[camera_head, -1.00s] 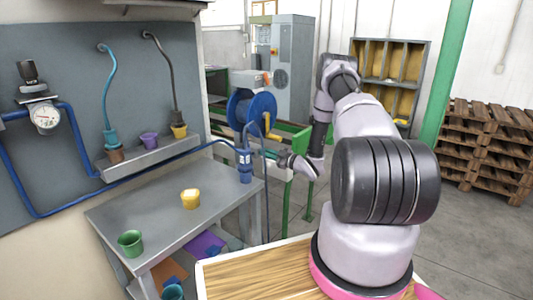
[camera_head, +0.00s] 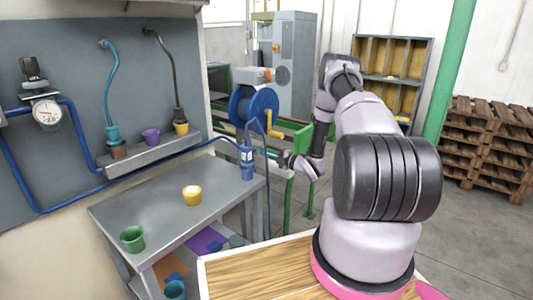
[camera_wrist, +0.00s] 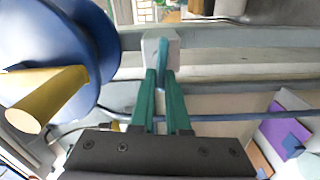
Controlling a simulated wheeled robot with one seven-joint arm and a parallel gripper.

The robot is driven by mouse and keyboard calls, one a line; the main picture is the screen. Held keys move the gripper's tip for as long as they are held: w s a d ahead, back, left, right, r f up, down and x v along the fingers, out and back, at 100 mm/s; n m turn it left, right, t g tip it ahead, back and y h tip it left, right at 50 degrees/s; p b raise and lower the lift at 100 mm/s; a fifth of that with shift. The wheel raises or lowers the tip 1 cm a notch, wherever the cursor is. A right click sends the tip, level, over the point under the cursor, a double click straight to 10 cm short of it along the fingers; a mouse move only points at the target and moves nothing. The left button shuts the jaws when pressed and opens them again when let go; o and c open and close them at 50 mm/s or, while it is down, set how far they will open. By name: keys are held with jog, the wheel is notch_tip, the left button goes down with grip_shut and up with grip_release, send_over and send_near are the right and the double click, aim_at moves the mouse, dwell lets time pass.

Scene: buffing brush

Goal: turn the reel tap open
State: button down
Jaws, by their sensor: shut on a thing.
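The reel tap shows in the wrist view as a pale block (camera_wrist: 160,46) with a thin blue lever (camera_wrist: 163,62). My gripper (camera_wrist: 166,84) has two teal fingers closed around the lower part of the lever, just in front of the block. The fingertips hide part of the lever. The blue hose reel (camera_wrist: 100,35) with its yellow crank handle (camera_wrist: 45,95) stands close to the left of the fingers. In the head view my gripper (camera_head: 279,158) is beside the hose reel (camera_head: 254,108), at its lower right, and the tap is too small to make out.
A green frame (camera_head: 300,135) runs behind my gripper. Pallets (camera_head: 490,145) and a shelf (camera_head: 392,75) stand farther right.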

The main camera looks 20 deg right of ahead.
jog(key=shift+d+f+n, duration=0.25)
jog(key=shift+d+n, duration=0.2)
jog(key=shift+n, duration=0.15)
jog(key=shift+w, duration=0.1)
jog(key=c, duration=0.9)
grip_release()
jog(key=shift+d, duration=0.1)
jog(key=shift+r+n, duration=0.1)
jog(key=shift+n, duration=0.2)
jog(key=v, duration=1)
jog(key=shift+s, duration=0.35)
jog(key=shift+o, duration=0.3)
jog(key=shift+d, duration=0.1)
